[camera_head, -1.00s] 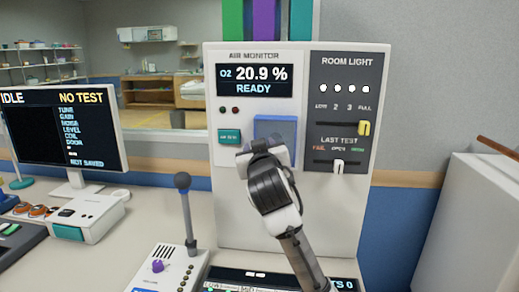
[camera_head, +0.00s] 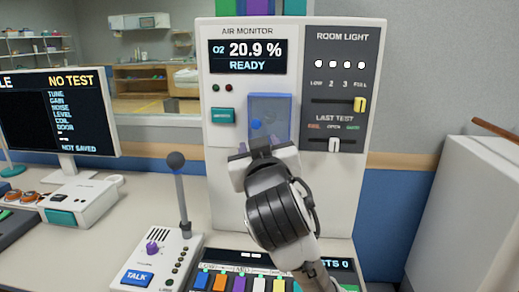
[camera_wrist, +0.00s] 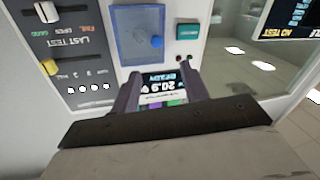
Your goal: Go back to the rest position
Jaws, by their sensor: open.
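My gripper (camera_head: 258,147) is in front of the white air monitor panel (camera_head: 230,180), just below a translucent blue cover (camera_head: 270,105) with a blue knob (camera_head: 256,124) behind or on it. In the wrist view the two jaws (camera_wrist: 158,85) stand apart with nothing between them. Past them the panel's display (camera_wrist: 160,88) shows upside down. The blue cover (camera_wrist: 138,38) and its knob (camera_wrist: 157,41) are also in the wrist view, apart from the jaws. My arm hides the lower middle of the panel.
A gooseneck microphone (camera_head: 176,160) rises from the talk box (camera_head: 150,262) left of my arm. Coloured keys (camera_head: 240,284) lie below it. A monitor (camera_head: 60,115) and a white device (camera_head: 80,200) stand at left. A white cabinet (camera_head: 465,220) is at right.

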